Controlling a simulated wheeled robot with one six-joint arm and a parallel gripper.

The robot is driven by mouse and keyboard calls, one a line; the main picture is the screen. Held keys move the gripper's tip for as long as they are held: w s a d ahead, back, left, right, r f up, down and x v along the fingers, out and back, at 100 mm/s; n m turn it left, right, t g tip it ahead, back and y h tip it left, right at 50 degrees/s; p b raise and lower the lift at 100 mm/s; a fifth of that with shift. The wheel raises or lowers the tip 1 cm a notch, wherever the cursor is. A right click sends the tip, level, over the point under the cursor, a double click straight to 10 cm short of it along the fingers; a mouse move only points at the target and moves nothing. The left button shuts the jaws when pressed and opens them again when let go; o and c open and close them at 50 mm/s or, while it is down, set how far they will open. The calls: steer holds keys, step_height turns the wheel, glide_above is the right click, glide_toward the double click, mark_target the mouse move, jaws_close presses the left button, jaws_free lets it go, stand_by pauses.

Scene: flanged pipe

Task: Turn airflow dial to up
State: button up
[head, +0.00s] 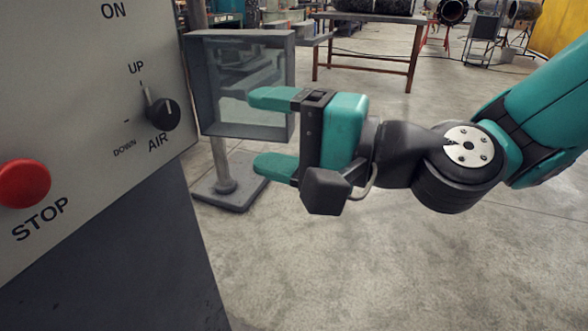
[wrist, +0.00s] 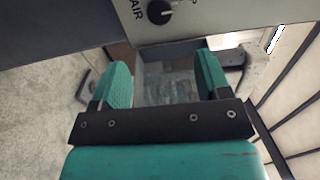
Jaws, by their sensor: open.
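The airflow dial (head: 163,112) is a black knob with a pale pointer line, on a light grey control panel (head: 85,90). It is labelled UP above, DOWN at lower left and AIR below. Its lever-like pointer leans up toward the UP mark, though its exact setting is hard to tell. My gripper (head: 262,133) is open and empty, to the right of the dial and apart from the panel. In the wrist view the dial (wrist: 160,12) is at the top edge, beyond the two teal fingers (wrist: 162,82), and partly cut off.
A red STOP button (head: 22,183) is at the panel's lower left. A grey-framed box with a clear front (head: 240,85) stands on a post behind my fingers. A table (head: 370,22) is farther back. The floor to the lower right is clear.

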steer(key=b+v, duration=0.2)
steer(key=b, duration=0.1)
steer(key=shift+d, duration=0.2)
steer(key=shift+s, duration=0.1)
